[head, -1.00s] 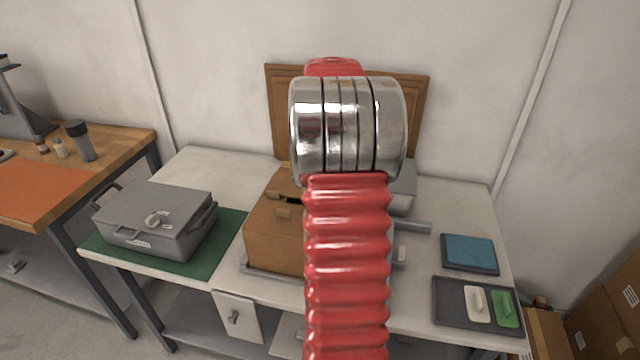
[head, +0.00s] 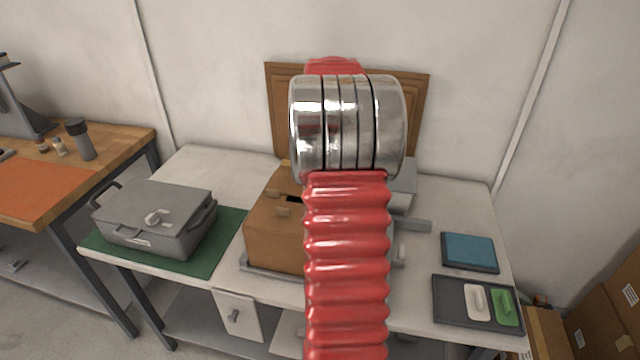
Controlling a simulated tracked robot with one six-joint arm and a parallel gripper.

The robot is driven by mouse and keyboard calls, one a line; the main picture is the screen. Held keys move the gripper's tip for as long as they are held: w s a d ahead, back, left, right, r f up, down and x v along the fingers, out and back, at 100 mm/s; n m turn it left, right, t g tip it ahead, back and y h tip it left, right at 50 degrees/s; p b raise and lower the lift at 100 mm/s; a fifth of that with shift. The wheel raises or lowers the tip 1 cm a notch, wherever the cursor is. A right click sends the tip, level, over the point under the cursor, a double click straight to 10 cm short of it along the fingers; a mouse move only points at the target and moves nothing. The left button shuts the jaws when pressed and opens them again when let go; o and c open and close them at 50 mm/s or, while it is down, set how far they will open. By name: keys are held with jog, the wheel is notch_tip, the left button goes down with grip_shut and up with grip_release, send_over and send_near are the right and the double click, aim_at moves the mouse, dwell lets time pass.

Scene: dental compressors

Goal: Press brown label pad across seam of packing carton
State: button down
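The brown packing carton (head: 272,235) stands on the white table, partly hidden behind my red and silver arm. A dark gap (head: 294,198) shows on its top, just left of the arm. I cannot make out a separate brown label pad; the carton's top and right side are mostly covered by the arm. My gripper is hidden behind my own arm, so its fingers and anything in them do not show.
A dark tray (head: 449,318) at the front right holds a white pad (head: 478,302) and a green pad (head: 504,307). A blue pad (head: 469,252) lies behind it. A grey case (head: 155,220) sits on a green mat (head: 226,245) at left. A brown panel (head: 278,100) leans behind.

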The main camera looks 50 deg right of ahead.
jog(key=shift+f, duration=0.45)
dwell(1.2)
jog(key=c, duration=1.9)
grip_release()
jog(key=shift+o, duration=0.2)
jog(key=shift+r, duration=0.15)
jog(key=shift+d+r, duration=0.1)
jog(key=shift+r, duration=0.15)
notch_tip(320, 180, up, 13)
jog(key=d, duration=0.1)
jog(key=shift+w+d, duration=0.35)
jog(key=shift+w, duration=0.1)
jog(key=shift+d+f, duration=0.1)
